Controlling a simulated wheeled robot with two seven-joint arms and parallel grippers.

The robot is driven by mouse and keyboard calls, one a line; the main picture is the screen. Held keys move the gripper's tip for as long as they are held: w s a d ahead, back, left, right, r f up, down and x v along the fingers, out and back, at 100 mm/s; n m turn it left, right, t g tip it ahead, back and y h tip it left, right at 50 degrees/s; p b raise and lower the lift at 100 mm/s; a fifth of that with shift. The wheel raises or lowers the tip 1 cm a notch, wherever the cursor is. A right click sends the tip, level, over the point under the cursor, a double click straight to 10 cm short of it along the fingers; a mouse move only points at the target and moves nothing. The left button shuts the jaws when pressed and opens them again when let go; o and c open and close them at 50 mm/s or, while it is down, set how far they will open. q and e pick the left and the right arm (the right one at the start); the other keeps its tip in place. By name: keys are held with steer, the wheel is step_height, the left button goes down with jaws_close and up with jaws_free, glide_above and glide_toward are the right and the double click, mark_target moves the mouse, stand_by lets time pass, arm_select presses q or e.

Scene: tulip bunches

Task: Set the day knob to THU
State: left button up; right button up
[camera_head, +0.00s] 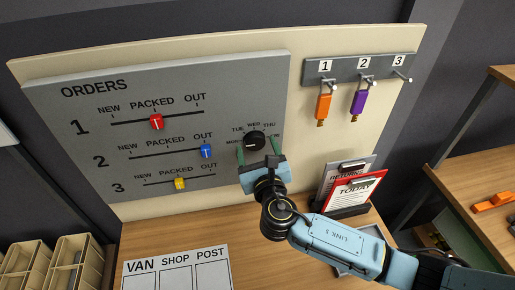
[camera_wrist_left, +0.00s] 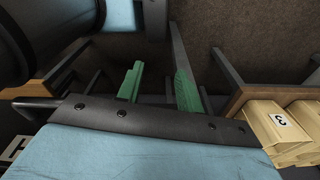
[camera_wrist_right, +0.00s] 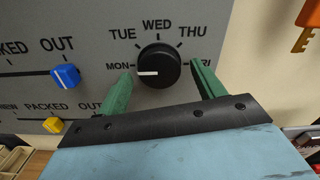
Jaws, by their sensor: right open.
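The day knob (camera_wrist_right: 158,66) is a round black dial with a white pointer line on the grey orders board (camera_head: 222,78). In the right wrist view its white line points left, to MON. TUE, WED and THU are printed above it and FRI to its right. In the head view the knob (camera_head: 254,141) shows just above my right gripper (camera_head: 258,150). My right gripper (camera_wrist_right: 160,90) is open, its green fingers on either side below the knob; I cannot tell whether they touch it. My left gripper (camera_wrist_left: 158,85) is open and empty, away from the board.
Red (camera_head: 156,122), blue (camera_head: 206,151) and yellow (camera_head: 180,184) sliders sit left of the knob. Orange (camera_head: 323,105) and purple (camera_head: 358,103) key tags hang on hooks at the right. A card holder with a red card (camera_head: 352,192) stands below them. Wooden crates (camera_head: 75,262) are at the lower left.

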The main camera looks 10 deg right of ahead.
steer(key=c, duration=1)
arm_select(q)
steer(key=shift+s+a, duration=0.1)
steer(key=shift+s, duration=0.5)
